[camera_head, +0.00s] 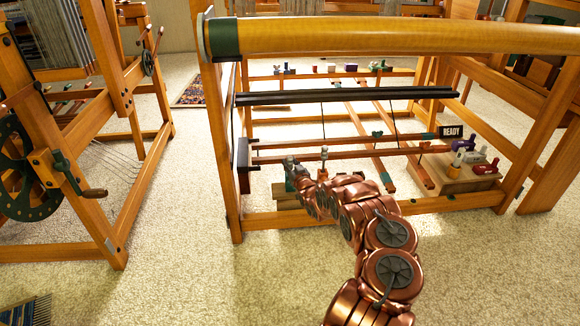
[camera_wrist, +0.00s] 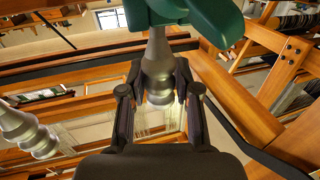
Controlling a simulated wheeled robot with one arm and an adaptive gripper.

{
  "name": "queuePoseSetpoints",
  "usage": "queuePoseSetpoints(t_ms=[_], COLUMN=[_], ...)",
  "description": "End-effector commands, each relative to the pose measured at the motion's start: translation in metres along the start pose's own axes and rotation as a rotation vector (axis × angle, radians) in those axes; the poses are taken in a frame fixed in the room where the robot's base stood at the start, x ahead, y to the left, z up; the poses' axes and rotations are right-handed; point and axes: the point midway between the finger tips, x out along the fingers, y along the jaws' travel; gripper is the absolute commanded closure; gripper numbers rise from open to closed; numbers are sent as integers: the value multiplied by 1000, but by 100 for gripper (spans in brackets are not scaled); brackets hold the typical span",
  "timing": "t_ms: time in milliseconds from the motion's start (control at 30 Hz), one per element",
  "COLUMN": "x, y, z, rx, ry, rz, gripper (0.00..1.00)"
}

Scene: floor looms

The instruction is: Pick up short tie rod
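I cannot tell for sure which piece is the short tie rod. In the wrist view a grey turned metal piece (camera_wrist: 158,62) with a green part (camera_wrist: 212,15) at its upper end stands between the fingers of my gripper (camera_wrist: 160,92). The fingers lie close on both sides of it; whether they press on it is not clear. A second grey turned piece (camera_wrist: 28,132) is at the lower left, apart from the fingers. In the head view my arm reaches under the loom to two small upright grey pieces, a left one (camera_head: 290,163) and a right one (camera_head: 324,155).
A wooden block (camera_head: 288,198) sits below these pieces, partly hidden by my arm. The loom's yellow beam (camera_head: 400,36) and dark bars (camera_head: 350,96) span above. A READY sign (camera_head: 451,132) and a wooden rack (camera_head: 455,180) with coloured pieces stand right.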

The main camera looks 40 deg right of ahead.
Motion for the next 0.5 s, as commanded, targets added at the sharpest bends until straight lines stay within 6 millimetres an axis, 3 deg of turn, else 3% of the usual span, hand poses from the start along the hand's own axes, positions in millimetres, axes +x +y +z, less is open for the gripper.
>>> queuePoseSetpoints(t_ms=[267, 500], x=[0, 0], y=[0, 0], z=[0, 0], rx=[0, 0], ry=[0, 0], rz=[0, 0], gripper=[100, 100])
